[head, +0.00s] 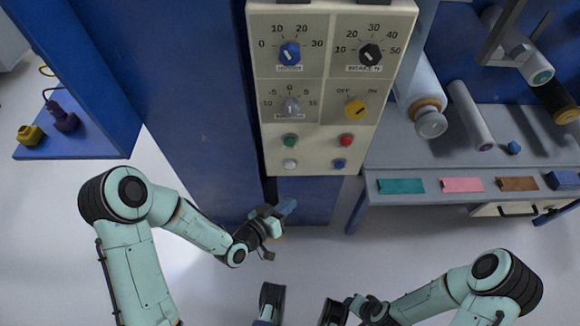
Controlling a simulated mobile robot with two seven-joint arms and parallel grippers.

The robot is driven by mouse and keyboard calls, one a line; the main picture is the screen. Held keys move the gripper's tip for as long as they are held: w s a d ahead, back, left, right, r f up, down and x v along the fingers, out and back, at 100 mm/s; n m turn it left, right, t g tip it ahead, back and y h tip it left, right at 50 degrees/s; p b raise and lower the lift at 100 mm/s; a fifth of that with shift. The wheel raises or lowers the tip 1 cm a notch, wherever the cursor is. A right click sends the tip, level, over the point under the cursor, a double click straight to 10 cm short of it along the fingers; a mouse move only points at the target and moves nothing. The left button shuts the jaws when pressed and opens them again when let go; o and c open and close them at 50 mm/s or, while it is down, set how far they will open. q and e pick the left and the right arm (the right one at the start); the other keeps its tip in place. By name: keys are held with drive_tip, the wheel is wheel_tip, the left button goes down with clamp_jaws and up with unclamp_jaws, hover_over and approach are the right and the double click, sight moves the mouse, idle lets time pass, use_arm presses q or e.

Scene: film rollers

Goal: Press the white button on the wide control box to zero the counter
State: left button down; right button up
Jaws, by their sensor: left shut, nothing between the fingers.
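The wide control box (325,128) is a cream panel with dials and several small buttons, at the top middle of the head view. Its white button (290,164) is at the lower left, below a green button (290,140) and left of a blue one (340,164). My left gripper (286,208) is shut and empty, just below the box's lower edge in the picture, apart from the white button. My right gripper (335,312) is low in the picture, partly cut off; its fingers are not clear.
A red button (346,140) sits above the blue one. A blue upright panel (205,100) stands behind and left of the box. At the right, a grey bench (400,150) bears rollers (470,115) and coloured labels. A blue shelf (100,135) at the left holds small parts.

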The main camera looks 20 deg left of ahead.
sight(290, 166)
use_arm(q)
drive_tip(key=w+a, duration=0.2)
drive_tip(key=w, duration=0.6)
drive_tip(key=shift+w+a+b, duration=0.2)
drive_tip(key=shift+a+b, duration=0.05)
drive_tip(key=shift+b, duration=0.1)
use_arm(e)
drive_tip(key=shift+w+d+f, duration=0.25)
drive_tip(key=shift+w+f, duration=0.1)
drive_tip(key=shift+w, duration=0.15)
use_arm(q)
drive_tip(key=shift+w, duration=0.15)
idle(1.3)
drive_tip(key=shift+w+a, duration=0.1)
drive_tip(key=shift+w, duration=0.15)
use_arm(e)
drive_tip(key=shift+f, duration=0.15)
use_arm(q)
drive_tip(key=shift+w+a, duration=0.15)
drive_tip(key=shift+w, duration=0.3)
use_arm(e)
drive_tip(key=shift+f, duration=0.1)
idle(0.6)
use_arm(q)
drive_tip(key=shift+s, duration=0.15)
drive_tip(key=shift+s+d, duration=0.2)
drive_tip(key=shift+s, duration=0.5)
use_arm(e)
drive_tip(key=shift+r, duration=0.2)
